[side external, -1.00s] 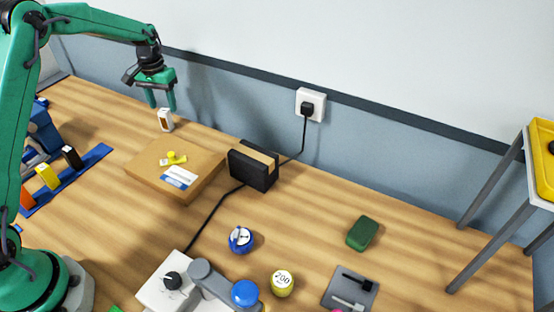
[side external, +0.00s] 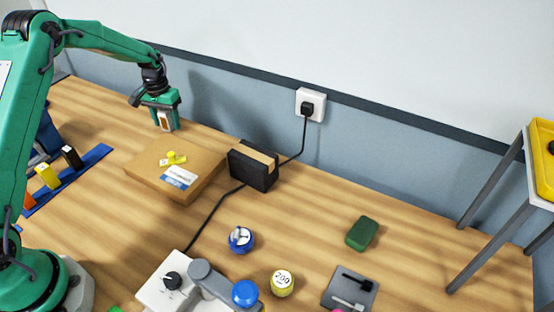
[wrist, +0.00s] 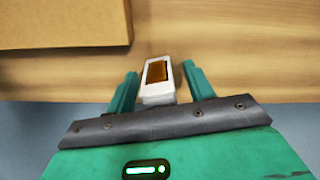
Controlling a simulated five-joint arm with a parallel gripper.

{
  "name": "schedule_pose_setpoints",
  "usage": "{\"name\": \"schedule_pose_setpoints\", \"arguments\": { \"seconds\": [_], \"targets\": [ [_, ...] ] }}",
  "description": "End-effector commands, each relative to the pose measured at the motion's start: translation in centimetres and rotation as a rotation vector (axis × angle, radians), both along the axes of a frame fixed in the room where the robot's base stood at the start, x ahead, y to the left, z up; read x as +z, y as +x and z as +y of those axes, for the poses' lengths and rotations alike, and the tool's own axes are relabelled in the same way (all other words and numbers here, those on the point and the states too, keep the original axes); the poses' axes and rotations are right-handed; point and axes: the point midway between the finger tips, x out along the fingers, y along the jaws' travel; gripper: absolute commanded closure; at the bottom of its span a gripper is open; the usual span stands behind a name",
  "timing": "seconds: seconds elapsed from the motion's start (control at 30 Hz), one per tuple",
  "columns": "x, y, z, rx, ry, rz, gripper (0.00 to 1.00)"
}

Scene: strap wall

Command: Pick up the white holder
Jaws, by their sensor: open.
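The white holder (side external: 166,122) is a small upright block with an orange-brown panel, standing on the wooden table behind the cardboard box. My gripper (side external: 166,115) is lowered over it, with its fingers on either side. In the wrist view the holder (wrist: 158,80) sits between the two green fingers of my gripper (wrist: 157,82). The gripper is open, and a gap shows between the holder and each finger. The gripper partly covers the holder in the side view.
A cardboard box (side external: 150,180) with a yellow item (side external: 173,158) on it lies just in front of the holder. A black box (side external: 250,172) stands to the right. The wall (side external: 230,110) is close behind. A blue rack (side external: 95,160) with coloured blocks lies to the left.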

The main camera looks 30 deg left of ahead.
Motion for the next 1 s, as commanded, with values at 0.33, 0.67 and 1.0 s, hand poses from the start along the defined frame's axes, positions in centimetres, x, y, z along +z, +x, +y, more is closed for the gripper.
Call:
{"name": "schedule_pose_setpoints", "arguments": {
  "seconds": [0.33,0.67,1.0],
  "targets": [
    [-0.05,-0.01,-0.01,0.000,0.000,0.000,0.47],
    [-0.04,-0.01,-0.01,0.000,0.000,0.000,0.85],
    [0.05,0.02,-0.01,0.000,0.000,-0.001,0.98]
  ]
}}
